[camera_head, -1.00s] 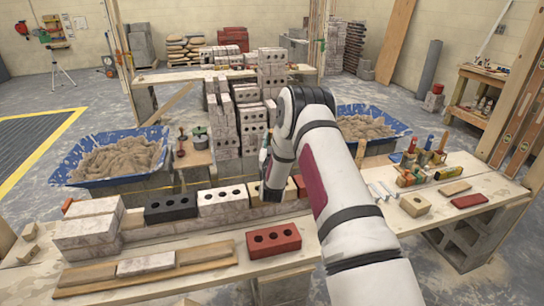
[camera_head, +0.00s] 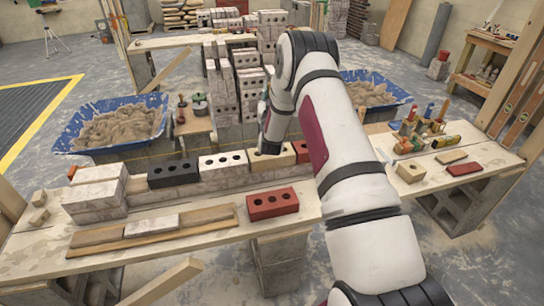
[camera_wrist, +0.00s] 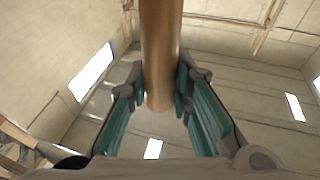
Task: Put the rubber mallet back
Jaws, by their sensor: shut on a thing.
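A brown wooden handle (camera_wrist: 160,45), which appears to be the rubber mallet's, runs from the top edge to the middle of the wrist view. The mallet's head is not visible there. My gripper (camera_wrist: 158,95) is shut on this handle, with teal-lined fingers on both sides. The ceiling and upper walls show behind it. In the head view, my arm hides most of my gripper (camera_head: 263,103); only a little teal shows beside the wrist, above the row of bricks. I cannot make out the mallet in the head view.
The workbench (camera_head: 35,240) carries a brick row, a red brick (camera_head: 272,204), and tools (camera_head: 425,125) at right. Blue mortar tubs (camera_head: 72,143) stand behind on both sides. A small stand (camera_head: 192,128) holds a green pot. The bench's front left is partly clear.

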